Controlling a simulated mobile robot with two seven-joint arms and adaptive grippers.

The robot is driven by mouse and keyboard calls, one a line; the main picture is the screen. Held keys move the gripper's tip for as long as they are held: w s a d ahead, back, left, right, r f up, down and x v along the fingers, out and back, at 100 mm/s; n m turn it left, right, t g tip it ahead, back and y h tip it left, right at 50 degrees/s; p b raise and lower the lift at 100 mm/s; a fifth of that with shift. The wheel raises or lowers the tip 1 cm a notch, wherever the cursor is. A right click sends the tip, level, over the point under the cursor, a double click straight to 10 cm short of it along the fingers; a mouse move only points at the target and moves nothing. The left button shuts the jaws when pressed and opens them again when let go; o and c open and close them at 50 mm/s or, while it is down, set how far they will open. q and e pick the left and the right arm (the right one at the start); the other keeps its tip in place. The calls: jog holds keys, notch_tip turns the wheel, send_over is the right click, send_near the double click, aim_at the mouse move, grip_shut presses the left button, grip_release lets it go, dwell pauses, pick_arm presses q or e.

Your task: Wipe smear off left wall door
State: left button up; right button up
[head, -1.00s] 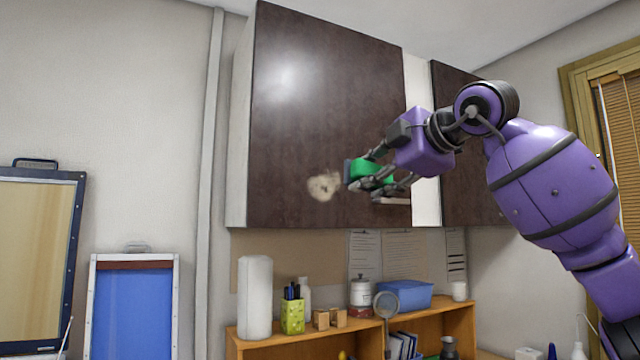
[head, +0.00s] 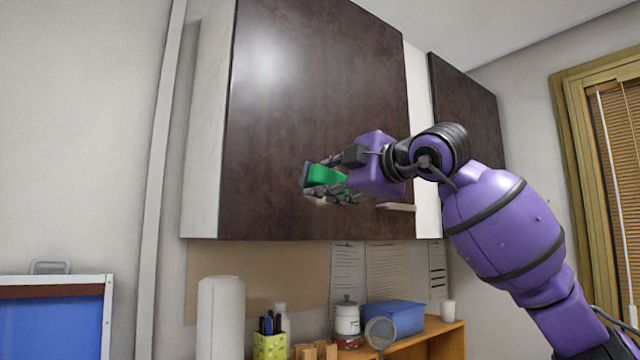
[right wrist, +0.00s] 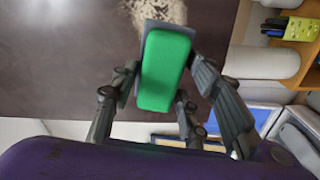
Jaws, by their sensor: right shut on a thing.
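The left wall door (head: 290,120) is a dark brown cabinet door filling the middle of the head view. My right gripper (head: 322,186) is shut on a green block with a dark grey pad (head: 326,175), held in front of the lower part of the door. The right wrist view shows the green block (right wrist: 165,70) between the fingers, its dark pad towards the door. The pale beige smear (right wrist: 165,10) shows at the top of that view, just beyond the pad. In the head view the smear is mostly hidden behind the gripper. I cannot tell whether the pad touches the door. My left gripper is not in view.
A door handle (head: 396,207) sticks out at the door's lower right. A second dark cabinet door (head: 470,110) is at the right.

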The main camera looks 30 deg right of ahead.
aim_at(299, 172)
jog(key=shift+w+a, duration=0.15)
jog(key=shift+w, duration=1.2)
jog(key=shift+w+a, duration=0.1)
jog(key=shift+w, duration=1.25)
jog(key=shift+w, duration=0.9)
jog(key=shift+w+d, duration=0.5)
jog(key=shift+d, duration=5.45)
jog(key=shift+s+a+r, duration=0.15)
jog(key=shift+a+r, duration=0.1)
jog(key=shift+a, duration=1.75)
jog(key=shift+s+a+r, duration=0.1)
jog(key=shift+a+r, duration=0.15)
jog(key=shift+a, duration=1.75)
jog(key=shift+s+a+r, duration=0.15)
jog(key=shift+a+r, duration=0.1)
jog(key=shift+a, duration=1.75)
jog(key=shift+s+r, duration=0.1)
jog(key=shift+r, duration=0.75)
jog(key=d, duration=0.8)
jog(key=shift+w, duration=0.35)
